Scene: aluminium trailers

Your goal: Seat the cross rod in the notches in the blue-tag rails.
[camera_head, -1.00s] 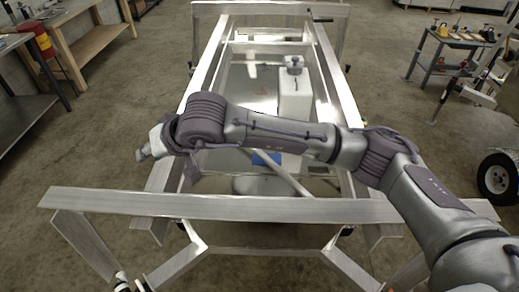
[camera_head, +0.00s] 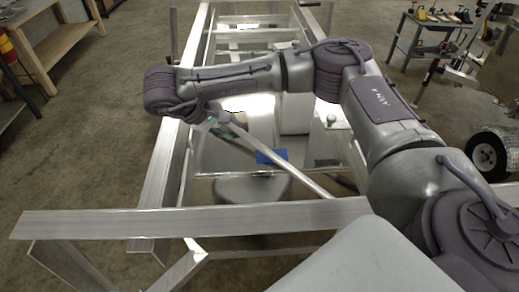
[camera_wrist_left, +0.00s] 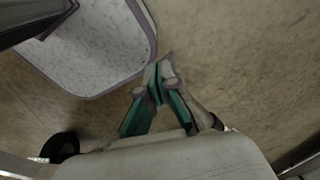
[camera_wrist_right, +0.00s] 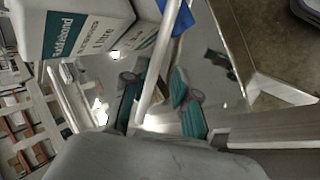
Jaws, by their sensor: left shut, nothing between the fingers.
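The cross rod (camera_head: 285,160) is a pale bar lying slantwise across the trailer frame, its near end toward the lower right. My right gripper (camera_head: 222,120) is at its upper left end. In the right wrist view the rod (camera_wrist_right: 160,65) runs between the spread teal-padded fingers of the right gripper (camera_wrist_right: 158,95); the right finger looks apart from it. A blue tag (camera_head: 272,156) shows beside the rod and also in the right wrist view (camera_wrist_right: 180,20). The notches cannot be made out. My left gripper (camera_wrist_left: 160,82) is shut and empty, seen only in its wrist view.
The long left rail (camera_head: 168,165) and the front crossbar (camera_head: 130,223) border the work area. A tool cart (camera_head: 430,45) and a wheel (camera_head: 488,155) stand at the right.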

